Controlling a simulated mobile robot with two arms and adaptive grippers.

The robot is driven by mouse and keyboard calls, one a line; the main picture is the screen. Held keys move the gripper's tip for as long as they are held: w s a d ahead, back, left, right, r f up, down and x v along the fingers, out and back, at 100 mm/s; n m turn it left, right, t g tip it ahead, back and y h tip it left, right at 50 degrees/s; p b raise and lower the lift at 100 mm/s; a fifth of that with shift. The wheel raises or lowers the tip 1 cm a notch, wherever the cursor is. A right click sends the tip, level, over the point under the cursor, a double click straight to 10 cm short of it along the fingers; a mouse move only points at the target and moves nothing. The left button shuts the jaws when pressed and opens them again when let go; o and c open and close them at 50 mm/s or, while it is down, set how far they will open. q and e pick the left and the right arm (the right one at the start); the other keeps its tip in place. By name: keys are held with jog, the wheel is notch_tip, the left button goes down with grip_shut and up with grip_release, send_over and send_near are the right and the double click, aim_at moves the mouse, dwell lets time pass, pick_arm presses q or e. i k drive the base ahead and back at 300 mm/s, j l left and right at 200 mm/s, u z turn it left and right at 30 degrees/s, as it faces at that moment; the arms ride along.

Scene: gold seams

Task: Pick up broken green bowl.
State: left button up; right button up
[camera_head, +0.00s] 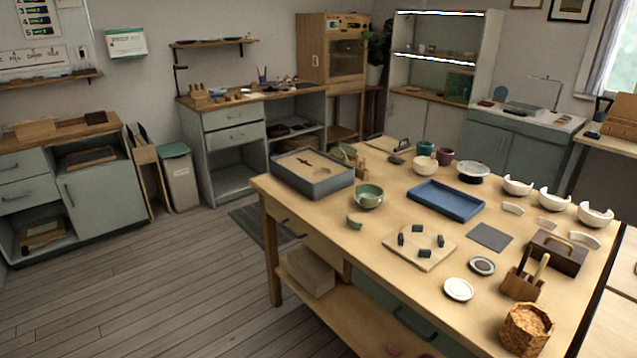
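A green bowl (368,196) stands on the wooden worktable, between the grey sand-coloured tray and the blue tray. Its rim looks uneven, with a gap towards the near left side. A small curved green shard (354,223) lies apart from it on the table, just in front. Neither of my grippers is in view, and no arm shows near the bowl.
Open wooden floor (160,290) lies left of the table.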

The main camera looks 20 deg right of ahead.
aim_at(364, 194)
jog(key=i+j+z, duration=0.3)
jog(key=i, duration=0.25)
jog(key=i+j+z, duration=0.35)
jog(key=i, duration=0.15)
